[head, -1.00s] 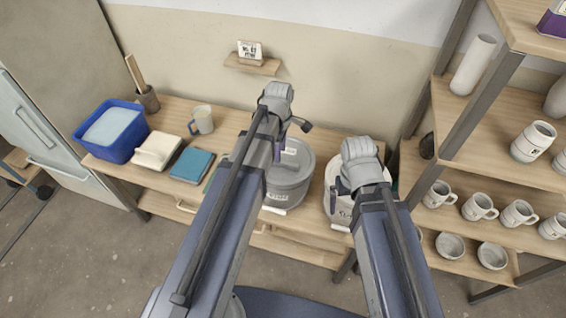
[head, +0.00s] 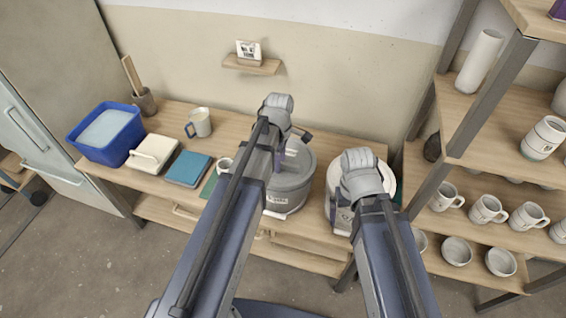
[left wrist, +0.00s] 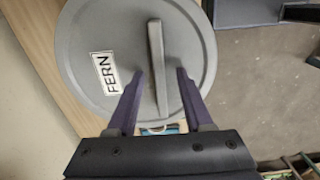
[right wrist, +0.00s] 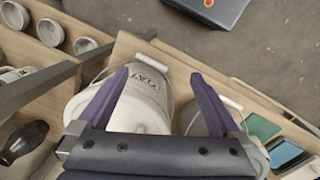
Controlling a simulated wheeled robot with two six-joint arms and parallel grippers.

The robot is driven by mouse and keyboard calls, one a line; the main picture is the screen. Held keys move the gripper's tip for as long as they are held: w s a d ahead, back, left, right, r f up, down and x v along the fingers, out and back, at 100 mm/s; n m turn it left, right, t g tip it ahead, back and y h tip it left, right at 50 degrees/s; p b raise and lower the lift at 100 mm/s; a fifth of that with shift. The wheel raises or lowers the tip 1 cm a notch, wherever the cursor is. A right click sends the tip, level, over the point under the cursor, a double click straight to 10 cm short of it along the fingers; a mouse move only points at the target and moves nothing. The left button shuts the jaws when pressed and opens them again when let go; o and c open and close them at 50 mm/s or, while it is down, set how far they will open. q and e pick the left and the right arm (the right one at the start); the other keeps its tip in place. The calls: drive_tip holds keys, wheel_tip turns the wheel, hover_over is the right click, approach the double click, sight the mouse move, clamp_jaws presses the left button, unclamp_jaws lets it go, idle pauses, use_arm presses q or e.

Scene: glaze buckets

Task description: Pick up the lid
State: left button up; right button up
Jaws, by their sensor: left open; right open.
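A round grey lid (left wrist: 85,45) marked FERN, with a straight bar handle (left wrist: 157,60), fills the left wrist view. In the head view the lid (head: 298,160) sits on a grey bucket (head: 290,197), partly hidden by my left arm. My left gripper (left wrist: 159,72) is open, with one finger on each side of the handle in the picture. I cannot tell the gap in height. My right gripper (right wrist: 160,73) is open and empty over a white bucket (right wrist: 142,105) with dark lettering, right of the grey one in the head view (head: 332,190).
A shelf rack with cups (head: 487,208) stands at the right. A small wall shelf (head: 251,67) is behind.

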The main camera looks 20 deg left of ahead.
use_arm(q)
drive_tip(key=shift+f, duration=0.3)
clamp_jaws()
idle(0.4)
